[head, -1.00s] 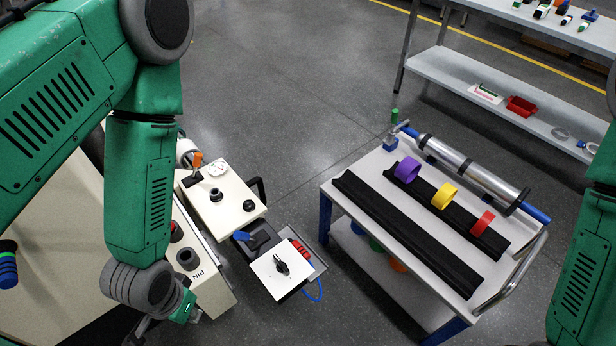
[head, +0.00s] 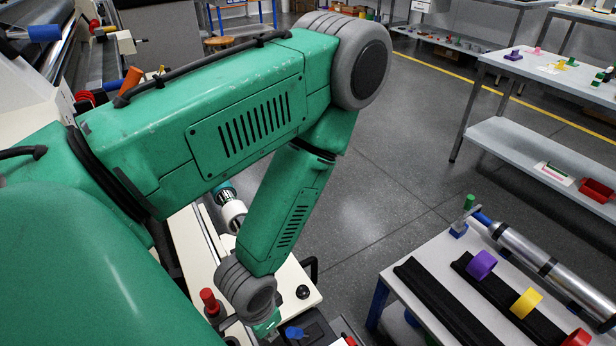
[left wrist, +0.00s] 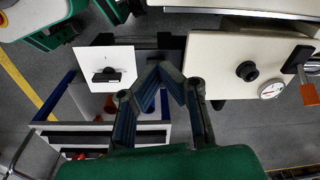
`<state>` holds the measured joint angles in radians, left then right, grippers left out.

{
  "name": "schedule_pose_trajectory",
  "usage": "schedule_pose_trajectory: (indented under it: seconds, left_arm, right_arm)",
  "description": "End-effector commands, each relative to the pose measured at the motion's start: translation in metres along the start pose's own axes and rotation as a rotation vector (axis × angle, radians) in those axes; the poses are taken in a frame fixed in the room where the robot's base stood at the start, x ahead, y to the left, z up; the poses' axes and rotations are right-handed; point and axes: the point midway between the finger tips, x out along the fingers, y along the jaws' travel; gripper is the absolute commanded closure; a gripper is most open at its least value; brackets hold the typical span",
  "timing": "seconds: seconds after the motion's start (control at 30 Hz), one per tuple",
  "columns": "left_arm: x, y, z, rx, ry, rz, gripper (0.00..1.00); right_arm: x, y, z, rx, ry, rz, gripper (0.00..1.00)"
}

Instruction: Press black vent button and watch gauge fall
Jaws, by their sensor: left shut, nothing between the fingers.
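A cream panel box (left wrist: 220,50) shows in the left wrist view. It carries a large black round knob (left wrist: 247,71), a small white dial gauge (left wrist: 271,89) and an orange-handled valve (left wrist: 308,92). The gauge's reading is too small to make out. In the head view, a black button (head: 303,291) shows on the box's right part; my arm hides the gauge there. My left gripper (left wrist: 160,70) is shut and empty, its fingertips beside the box's left edge in the wrist view. Contact with a button cannot be seen. My right gripper is out of view.
A white switch box (left wrist: 105,75) with a black knob lies left of my gripper in the wrist view. A cart (head: 400,300) with black rails and coloured rings stands to the right. Shelving (head: 560,100) stands behind it, with open floor between.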

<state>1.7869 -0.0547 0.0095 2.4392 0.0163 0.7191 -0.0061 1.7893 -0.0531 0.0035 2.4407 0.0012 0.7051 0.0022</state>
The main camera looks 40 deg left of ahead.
Motion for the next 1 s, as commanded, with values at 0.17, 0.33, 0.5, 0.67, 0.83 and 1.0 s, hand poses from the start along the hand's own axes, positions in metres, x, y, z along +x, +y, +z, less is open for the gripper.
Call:
schedule_pose_trajectory:
  seconds: [0.17,0.33,0.5,0.67,0.83,1.0]
  left_arm:
    - [0.019,-0.007,-0.053,-0.081,0.152,-0.080,1.00]
    - [0.028,-0.019,-0.129,-0.251,0.346,-0.300,1.00]
    - [0.018,-0.035,-0.163,-0.438,0.388,-0.547,1.00]
    - [0.011,-0.044,-0.165,-0.554,0.333,-0.689,1.00]
    - [0.009,-0.049,-0.162,-0.594,0.297,-0.733,1.00]
    - [0.010,-0.050,-0.161,-0.595,0.295,-0.732,1.00]
  right_arm:
    - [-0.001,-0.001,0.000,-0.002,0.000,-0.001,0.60]
    - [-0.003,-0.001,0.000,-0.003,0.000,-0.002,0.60]
    - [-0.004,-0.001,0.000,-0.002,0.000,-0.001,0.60]
    - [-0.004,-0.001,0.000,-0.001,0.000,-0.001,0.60]
    - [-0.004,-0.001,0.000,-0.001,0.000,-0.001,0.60]
    - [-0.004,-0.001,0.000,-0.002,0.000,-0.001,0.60]
